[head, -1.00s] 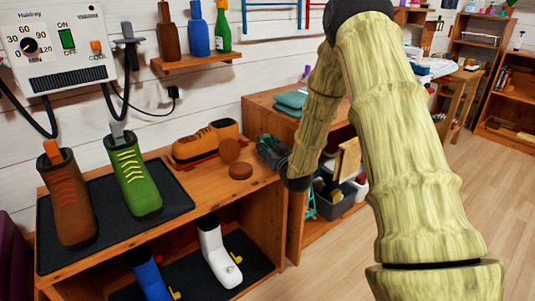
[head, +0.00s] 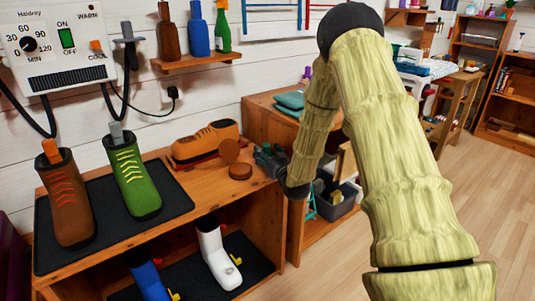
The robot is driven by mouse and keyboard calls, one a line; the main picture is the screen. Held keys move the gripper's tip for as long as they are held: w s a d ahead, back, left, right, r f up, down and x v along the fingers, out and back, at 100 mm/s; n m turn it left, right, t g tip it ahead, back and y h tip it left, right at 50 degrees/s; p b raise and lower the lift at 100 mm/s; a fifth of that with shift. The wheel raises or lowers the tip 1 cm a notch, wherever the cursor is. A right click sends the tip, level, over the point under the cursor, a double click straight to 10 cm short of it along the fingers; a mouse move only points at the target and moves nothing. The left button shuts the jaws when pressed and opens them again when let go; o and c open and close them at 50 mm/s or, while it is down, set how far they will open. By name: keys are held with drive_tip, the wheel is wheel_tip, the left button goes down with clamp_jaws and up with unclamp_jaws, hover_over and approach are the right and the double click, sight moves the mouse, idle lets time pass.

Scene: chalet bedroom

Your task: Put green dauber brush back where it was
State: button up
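I cannot make out a green dauber brush in the head view. My gripper (head: 266,158) is dark and small, at the right end of the wooden bench top (head: 205,203). It points left toward two round brown pieces that look like an open polish tin: an upright or tilted disc (head: 229,151) and a flat one (head: 240,171). The gripper appears just right of them. Its fingers are too small and dark to show whether they are open or hold anything. A brown shoe (head: 205,141) lies behind the discs.
A brown boot (head: 68,199) and a green boot (head: 134,178) stand on a dark mat under the dryer box (head: 50,42). A white boot (head: 218,252) and a blue boot (head: 149,277) are on the lower shelf. Bottles stand on a wall shelf (head: 198,62). A grey bin (head: 336,205) is right of my wrist.

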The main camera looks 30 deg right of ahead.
drive_tip(key=shift+r, duration=0.1)
drive_tip(key=s+a+p, duration=0.1)
drive_tip(key=s+a, duration=0.1)
drive_tip(key=s, duration=0.9)
drive_tip(key=s+a+f+n+g+y, duration=0.1)
drive_tip(key=s+a+f+g, duration=0.55)
drive_tip(key=f, duration=0.65)
drive_tip(key=s+a+f+n+g+y, duration=0.1)
drive_tip(key=s+a+f+g, duration=0.2)
drive_tip(key=s+a+f, duration=0.9)
drive_tip(key=s+a+f+g, duration=0.2)
drive_tip(key=s+f, duration=0.2)
drive_tip(key=s, duration=0.3)
drive_tip(key=s+a+f+g, duration=0.3)
drive_tip(key=s, duration=0.5)
drive_tip(key=s+a+f+n+g, duration=0.1)
drive_tip(key=s+a+f+g, duration=0.2)
drive_tip(key=s, duration=0.5)
drive_tip(key=shift+s+f+y, duration=0.15)
drive_tip(key=shift+f+y, duration=0.25)
drive_tip(key=shift+f, duration=0.45)
drive_tip(key=shift+g, duration=0.25)
